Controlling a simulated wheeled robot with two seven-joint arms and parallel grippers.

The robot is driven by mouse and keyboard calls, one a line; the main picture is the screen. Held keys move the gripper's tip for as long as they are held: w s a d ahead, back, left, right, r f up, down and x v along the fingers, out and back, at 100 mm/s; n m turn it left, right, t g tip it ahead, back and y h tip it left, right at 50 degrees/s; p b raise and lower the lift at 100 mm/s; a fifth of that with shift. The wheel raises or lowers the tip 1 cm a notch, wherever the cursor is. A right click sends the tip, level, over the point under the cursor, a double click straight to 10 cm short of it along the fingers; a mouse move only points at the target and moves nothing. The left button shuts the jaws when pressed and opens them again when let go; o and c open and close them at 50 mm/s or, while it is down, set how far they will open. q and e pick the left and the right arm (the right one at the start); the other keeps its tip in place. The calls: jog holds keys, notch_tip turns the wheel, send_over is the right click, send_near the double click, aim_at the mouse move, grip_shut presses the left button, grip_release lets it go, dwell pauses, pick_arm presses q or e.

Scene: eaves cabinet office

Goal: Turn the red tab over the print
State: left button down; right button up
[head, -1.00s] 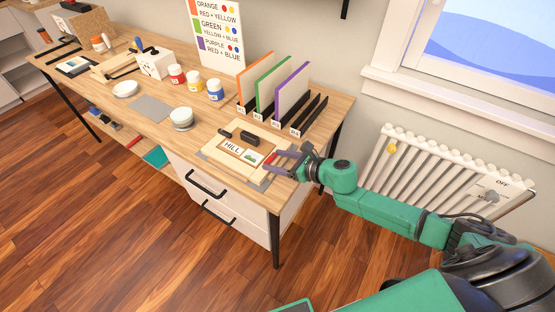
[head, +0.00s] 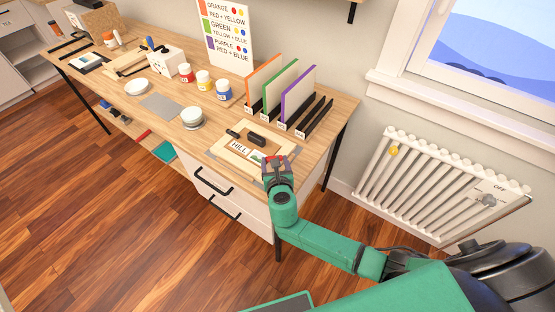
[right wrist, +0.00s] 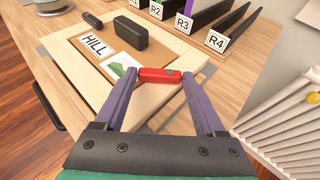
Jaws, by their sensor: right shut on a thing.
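The red tab (right wrist: 160,75) lies at the right-hand end of the small print (right wrist: 122,66), which shows a green hill. In the right wrist view the purple fingers of my right gripper (right wrist: 158,78) are shut on the tab's two ends. The print sits beside the HILL label on a brown panel in a pale wooden frame (right wrist: 68,62). In the head view my right gripper (head: 277,166) is at the frame's right side and hides most of the tab; part of the print (head: 257,156) shows. My left gripper is not in view.
A black block (right wrist: 145,35) stands on the frame's far side. Colored panels stand in black racks behind it, including a purple one (head: 297,92). Paint jars, such as the blue-labelled one (head: 224,89), and a white dish (head: 192,117) stand left. A radiator (head: 440,185) is at right.

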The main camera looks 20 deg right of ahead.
jog(key=m+h, duration=0.2)
jog(key=h, duration=0.1)
jog(key=shift+w+a+m+g+b, duration=0.3)
jog(key=shift+a+m+g+b, duration=0.05)
jog(key=shift+m+g, duration=0.05)
jog(key=shift+w+a+m+g+h+b, duration=0.15)
jog(key=shift+m+g+h+b, duration=0.2)
jog(key=shift+m+h, duration=0.25)
jog(key=shift+w+m+g+h+b, duration=0.1)
jog(key=shift+m+g+h+b, duration=0.2)
jog(key=shift+m+h, duration=0.25)
jog(key=shift+w+m+g+h+b, duration=0.15)
jog(key=shift+m+g+h+b, duration=0.4)
jog(key=shift+m+h, duration=0.2)
jog(key=o, duration=1.3)
jog(key=shift+r, duration=0.1)
